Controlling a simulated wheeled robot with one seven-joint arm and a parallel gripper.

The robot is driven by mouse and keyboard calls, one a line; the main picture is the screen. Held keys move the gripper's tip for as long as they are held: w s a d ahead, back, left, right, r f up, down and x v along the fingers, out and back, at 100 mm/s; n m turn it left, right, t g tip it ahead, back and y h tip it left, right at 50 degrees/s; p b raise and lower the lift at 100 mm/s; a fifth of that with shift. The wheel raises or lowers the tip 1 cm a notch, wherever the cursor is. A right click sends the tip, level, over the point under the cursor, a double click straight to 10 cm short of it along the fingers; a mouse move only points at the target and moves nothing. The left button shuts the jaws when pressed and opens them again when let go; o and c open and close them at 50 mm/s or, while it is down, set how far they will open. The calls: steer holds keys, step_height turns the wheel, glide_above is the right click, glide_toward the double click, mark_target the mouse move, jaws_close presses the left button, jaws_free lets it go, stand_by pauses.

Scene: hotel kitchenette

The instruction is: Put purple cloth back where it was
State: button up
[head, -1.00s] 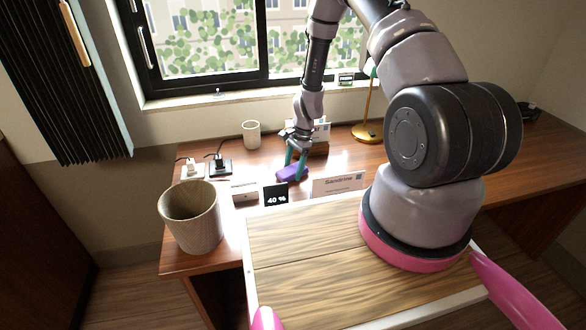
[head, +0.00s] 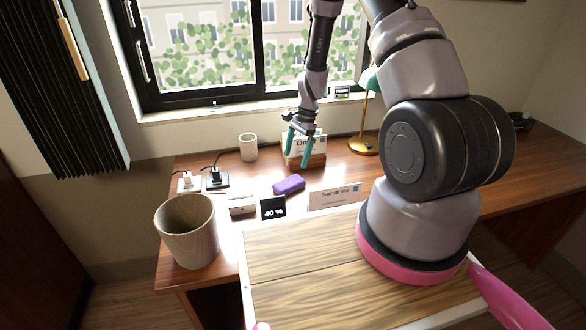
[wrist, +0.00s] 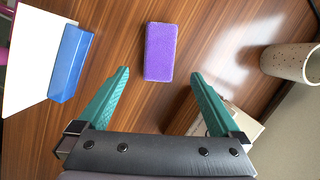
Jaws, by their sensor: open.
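The purple cloth (head: 289,184) is a small folded block lying flat on the wooden desk, behind the black "40 %" sign. In the wrist view the purple cloth (wrist: 160,52) lies beyond the fingertips, roughly centred between them. My gripper (head: 297,150) has green fingers and is raised above the desk, in front of the card holder. In the wrist view my gripper (wrist: 158,75) is open, with nothing between its fingers and a clear gap to the cloth.
A speckled cup (head: 248,147) stands by the window. A card in a wooden holder (head: 318,160) is close behind my gripper. A "Sandrine" sign (head: 335,197), the "40 %" sign (head: 273,208), plugs (head: 216,177), a lamp (head: 363,146) and a large bin (head: 188,232) surround the desk area.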

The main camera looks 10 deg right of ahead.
steer(key=shift+v, duration=1)
steer(key=s+r+n+t, duration=0.2)
steer(key=r, duration=1.1)
steer(key=s+r+n+t, duration=0.2)
steer(key=r, duration=1.2)
steer(key=s+d+r+n+t, duration=0.1)
steer(key=s+r+n+t, duration=0.1)
steer(key=s+r, duration=0.5)
steer(key=s+d+r+n+t+h, duration=0.1)
steer(key=s+r+n+t, duration=0.1)
steer(key=s+r, duration=0.6)
steer(key=shift+s+d+r+n, duration=0.2)
steer(key=shift+s+n, duration=0.5)
steer(key=shift+s, duration=1.7)
